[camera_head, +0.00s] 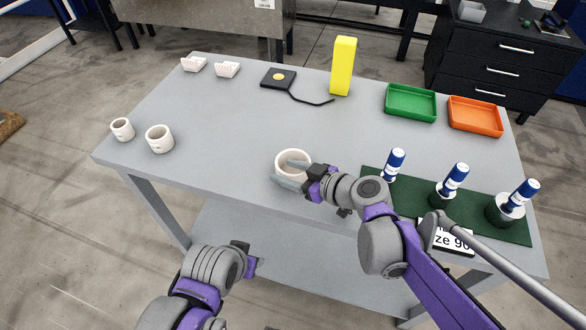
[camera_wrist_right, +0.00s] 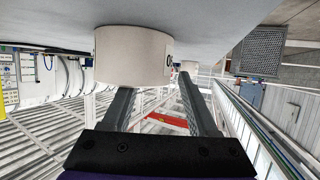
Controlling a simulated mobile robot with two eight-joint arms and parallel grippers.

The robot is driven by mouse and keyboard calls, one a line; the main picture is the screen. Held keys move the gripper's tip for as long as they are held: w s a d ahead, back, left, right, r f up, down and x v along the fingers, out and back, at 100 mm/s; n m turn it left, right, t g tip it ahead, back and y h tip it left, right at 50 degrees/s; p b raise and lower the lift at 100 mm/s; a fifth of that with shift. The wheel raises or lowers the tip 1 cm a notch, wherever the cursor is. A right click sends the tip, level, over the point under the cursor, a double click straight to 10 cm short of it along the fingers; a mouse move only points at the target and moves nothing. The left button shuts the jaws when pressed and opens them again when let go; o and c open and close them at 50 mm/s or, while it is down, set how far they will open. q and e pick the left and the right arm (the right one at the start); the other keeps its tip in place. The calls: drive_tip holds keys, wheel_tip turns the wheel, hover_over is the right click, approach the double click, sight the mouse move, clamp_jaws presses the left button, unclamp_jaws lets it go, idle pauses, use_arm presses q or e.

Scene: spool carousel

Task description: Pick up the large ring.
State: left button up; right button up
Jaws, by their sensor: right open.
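The large ring (camera_head: 293,158) is a white, thick-walled hollow cylinder standing near the middle of the grey table. A smaller white ring (camera_head: 160,139) and the smallest one (camera_head: 122,130) stand apart at the left. My right gripper (camera_head: 282,172) is open at the large ring, one finger over its opening and one at its near side. In the right wrist view, the large ring (camera_wrist_right: 133,55) is close beyond the open fingers (camera_wrist_right: 156,88), more toward the left finger; contact is unclear. My left gripper (camera_head: 243,256) is low at the table's front; its fingers are not clear.
A green mat (camera_head: 408,204) at the right holds several blue-and-white-topped posts. Green (camera_head: 410,103) and orange (camera_head: 474,116) trays, a yellow block (camera_head: 343,66) and a black pad (camera_head: 277,79) stand farther back.

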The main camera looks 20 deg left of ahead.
drive_tip(key=shift+w+a+f, duration=0.25)
drive_tip(key=shift+a+f, duration=0.05)
drive_tip(key=shift+a, duration=0.3)
clamp_jaws()
